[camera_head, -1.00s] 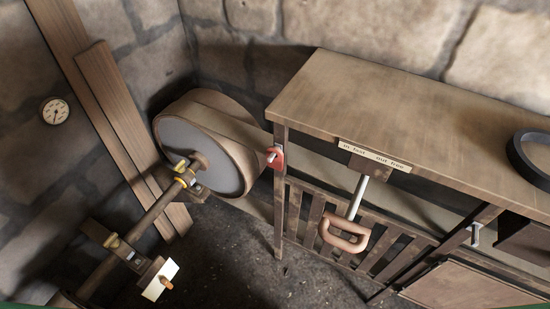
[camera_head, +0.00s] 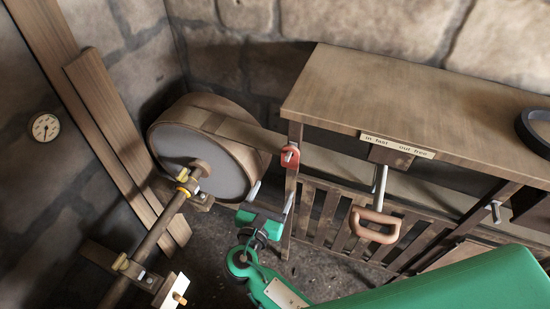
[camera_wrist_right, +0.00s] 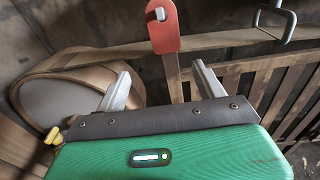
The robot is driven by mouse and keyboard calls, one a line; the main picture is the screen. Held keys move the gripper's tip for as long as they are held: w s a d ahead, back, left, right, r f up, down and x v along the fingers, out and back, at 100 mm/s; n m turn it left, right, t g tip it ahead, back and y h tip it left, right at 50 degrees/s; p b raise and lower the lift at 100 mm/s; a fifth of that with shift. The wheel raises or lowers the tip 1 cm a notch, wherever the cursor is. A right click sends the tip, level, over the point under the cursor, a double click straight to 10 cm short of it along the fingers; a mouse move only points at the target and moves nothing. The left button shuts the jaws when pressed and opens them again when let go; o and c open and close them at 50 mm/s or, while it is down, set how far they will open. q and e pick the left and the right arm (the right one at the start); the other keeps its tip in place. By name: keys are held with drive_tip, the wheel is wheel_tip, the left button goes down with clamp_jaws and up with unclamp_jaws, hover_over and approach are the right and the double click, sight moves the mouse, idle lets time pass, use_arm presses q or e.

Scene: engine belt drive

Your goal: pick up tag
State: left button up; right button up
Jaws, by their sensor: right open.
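The red tag (camera_head: 290,156) hangs on a peg on the front left leg of the wooden bench. In the right wrist view the tag (camera_wrist_right: 164,30) hangs upright at the top centre, with a pale peg end through it. My right gripper (camera_head: 271,194) is open and empty, below the tag and just left of it in the head view. In the right wrist view its two fingers (camera_wrist_right: 161,78) point up toward the tag, apart from it, one on each side of the post below. My left gripper is out of view.
A belted drum (camera_head: 215,150) stands left of the post, with a shaft (camera_head: 160,225) in front. A handle (camera_head: 374,225) hangs under a labelled plate (camera_head: 397,145) on the bench (camera_head: 400,90). A slatted rail (camera_head: 325,215) runs behind.

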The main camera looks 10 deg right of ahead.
sight(285, 164)
drive_tip(key=shift+h, duration=0.4)
drive_tip(key=w+d+r, duration=0.1)
drive_tip(key=w, duration=0.1)
drive_tip(key=w+d+p, duration=0.1)
drive_tip(key=w+d, duration=0.1)
drive_tip(key=w+d+r, duration=0.1)
drive_tip(key=w, duration=0.1)
drive_tip(key=shift+w+d+r, duration=0.3)
drive_tip(key=shift+d+r, duration=0.05)
drive_tip(key=shift+w+d+p, duration=0.3)
drive_tip(key=shift+w+p, duration=0.05)
drive_tip(key=x, duration=0.2)
drive_tip(key=p+x, duration=0.1)
drive_tip(key=x, duration=0.1)
drive_tip(key=shift+w+d+f, duration=0.1)
drive_tip(key=shift+d+f, duration=0.15)
drive_tip(key=shift+d, duration=0.15)
drive_tip(key=shift+c, duration=0.6)
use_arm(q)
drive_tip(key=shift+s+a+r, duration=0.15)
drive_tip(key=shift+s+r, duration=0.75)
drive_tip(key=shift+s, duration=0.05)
use_arm(e)
drive_tip(key=c, duration=0.9)
